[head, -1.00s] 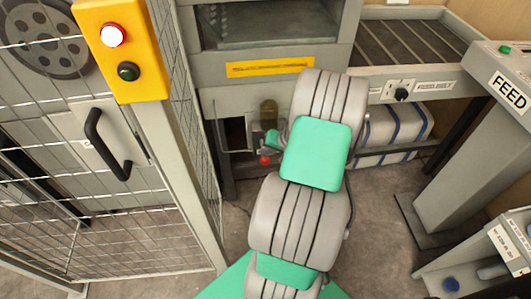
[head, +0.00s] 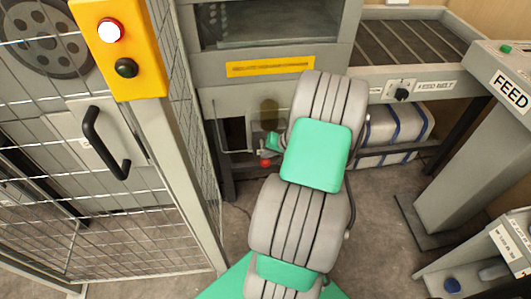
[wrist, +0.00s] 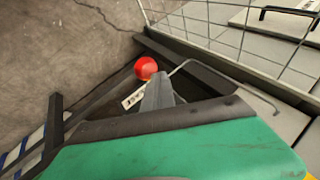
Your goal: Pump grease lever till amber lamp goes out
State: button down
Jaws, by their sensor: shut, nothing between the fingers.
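The grease lever's red ball knob (head: 265,163) shows low on the machine front, just left of my arm. In the wrist view the red knob (wrist: 146,68) is close beyond my grey fingers. My gripper (wrist: 158,88) is shut and empty, its tips just short of the knob in the picture; whether they touch the lever I cannot tell. The lever's shaft is mostly hidden by my gripper. A dark olive reservoir (head: 269,112) stands above the knob.
A wire-mesh fence (head: 190,130) stands close left of the lever. A thin bent pipe (head: 217,125) runs beside it. The feed belt (head: 415,45) and a strapped white bale (head: 395,130) are to the right. Bare floor (head: 380,230) lies right of my arm.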

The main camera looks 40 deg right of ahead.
jog(key=shift+s+a+f+b, duration=0.15)
jog(key=shift+f+b, duration=0.15)
jog(key=shift+f, duration=0.2)
jog(key=shift+s+f+b, duration=0.1)
jog(key=shift+f+b, duration=0.15)
jog(key=shift+f, duration=0.2)
dwell(0.6)
dwell(0.5)
jog(key=shift+w+d+r+p, duration=0.15)
jog(key=shift+w+r+p, duration=0.1)
jog(key=shift+r+p, duration=0.6)
jog(key=shift+w+d+r+p, duration=0.2)
jog(key=shift+r+p, duration=0.3)
jog(key=shift+r, duration=0.7)
jog(key=shift+w+d+r+p, duration=0.1)
jog(key=shift+w+r+p, duration=0.15)
jog(key=shift+r+p, duration=0.6)
jog(key=shift+r, duration=0.25)
jog(key=r+p, duration=0.1)
jog(key=r, duration=0.2)
jog(key=w+r+p, duration=0.1)
jog(key=shift+d+r+p, duration=0.35)
jog(key=shift+r, duration=0.05)
